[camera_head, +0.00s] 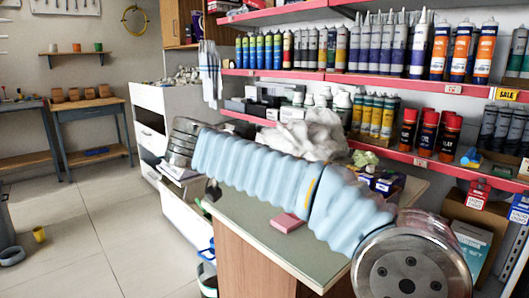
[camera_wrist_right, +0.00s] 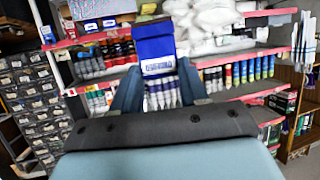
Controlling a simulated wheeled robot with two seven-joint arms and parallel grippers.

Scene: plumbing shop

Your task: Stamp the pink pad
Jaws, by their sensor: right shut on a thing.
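The pink pad (camera_head: 287,222) lies flat on the grey-green counter top (camera_head: 262,240), below my light-blue-sleeved arm in the head view. My right gripper (camera_wrist_right: 159,72) is shut on a blue block-like thing with a white label, likely the stamp (camera_wrist_right: 155,48), in the right wrist view. It is held upright between the two fingers, with shelves behind it. The pad does not show in the wrist view, and the gripper itself is not visible in the head view. My left gripper is not in view.
Crumpled white paper or cloth (camera_head: 310,135) and small boxes (camera_head: 388,183) are at the back of the counter. Shelves of tubes and cans (camera_head: 372,45) stand behind it. My sleeved arm crosses above the counter. The counter around the pad is clear.

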